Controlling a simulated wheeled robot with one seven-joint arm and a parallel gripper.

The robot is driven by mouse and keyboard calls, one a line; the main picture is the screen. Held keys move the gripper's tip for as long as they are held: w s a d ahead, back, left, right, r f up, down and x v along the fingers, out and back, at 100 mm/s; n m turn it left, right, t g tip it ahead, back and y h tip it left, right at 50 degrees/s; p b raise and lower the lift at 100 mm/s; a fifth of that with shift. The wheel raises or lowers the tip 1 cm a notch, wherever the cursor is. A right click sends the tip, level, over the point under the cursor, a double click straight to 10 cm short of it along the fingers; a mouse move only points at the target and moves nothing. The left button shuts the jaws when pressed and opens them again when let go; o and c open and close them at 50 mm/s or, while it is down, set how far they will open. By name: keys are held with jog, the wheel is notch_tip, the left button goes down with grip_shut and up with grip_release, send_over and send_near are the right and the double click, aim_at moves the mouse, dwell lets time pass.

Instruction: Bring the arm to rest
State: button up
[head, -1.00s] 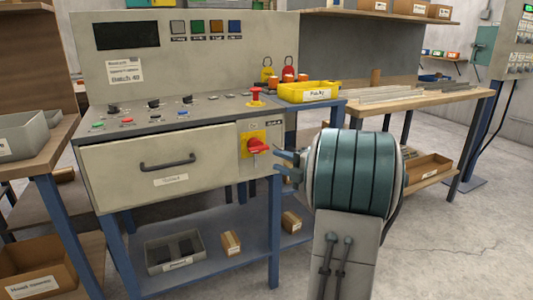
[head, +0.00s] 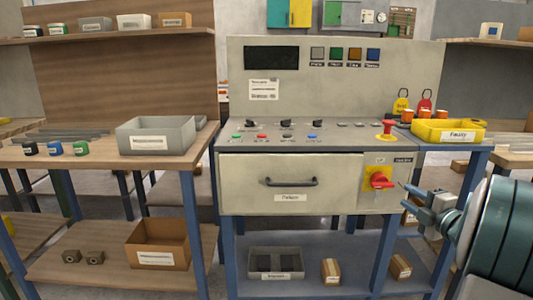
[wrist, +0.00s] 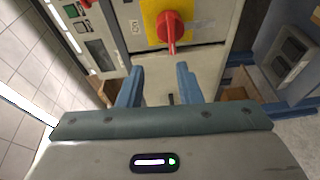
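My gripper (head: 408,198) is at the right of the head view, in front of the console (head: 330,85) and just right of the red rotary switch (head: 379,180) on its yellow plate. In the wrist view my gripper (wrist: 160,72) shows two blue fingers spread apart with nothing between them. The red switch (wrist: 171,27) lies beyond the fingertips there, with a visible gap in the picture. The switch's handle points toward the space between the fingers. My arm's dark green link fills the right edge of the head view.
The console's closed drawer (head: 290,183) is left of the switch. A yellow bin (head: 448,131) and a red mushroom button (head: 387,128) are above my gripper. A left workbench (head: 90,157) carries a grey bin (head: 156,136). Open floor shows at the lower right in the wrist view.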

jog(key=s+a+r+m+g+h+p, duration=0.1)
jog(key=a+r+m+g+h+p, duration=0.1)
jog(key=a+r+m+h+p, duration=0.35)
jog(key=s+a+r+m+g+h+p, duration=0.2)
jog(key=r+m+h+p, duration=0.1)
jog(key=r+m+p, duration=0.55)
jog(key=s+a+r+m+g+y+p, duration=0.2)
jog(key=s+a+g+p, duration=0.3)
jog(key=s+a+p, duration=0.3)
jog(key=s+a+r+m+g+y+p, duration=0.2)
jog(key=s+a+r+m+g+p, duration=0.2)
jog(key=s+a+p, duration=0.4)
jog(key=s+a+g, duration=0.1)
jog(key=s+a, duration=0.2)
jog(key=s, duration=0.3)
jog(key=shift+s+a+r, duration=0.15)
jog(key=shift+s+r, duration=0.15)
jog(key=shift+r, duration=0.05)
jog(key=shift+y, duration=0.25)
jog(key=c, duration=0.3)
jog(key=shift+m, duration=0.3)
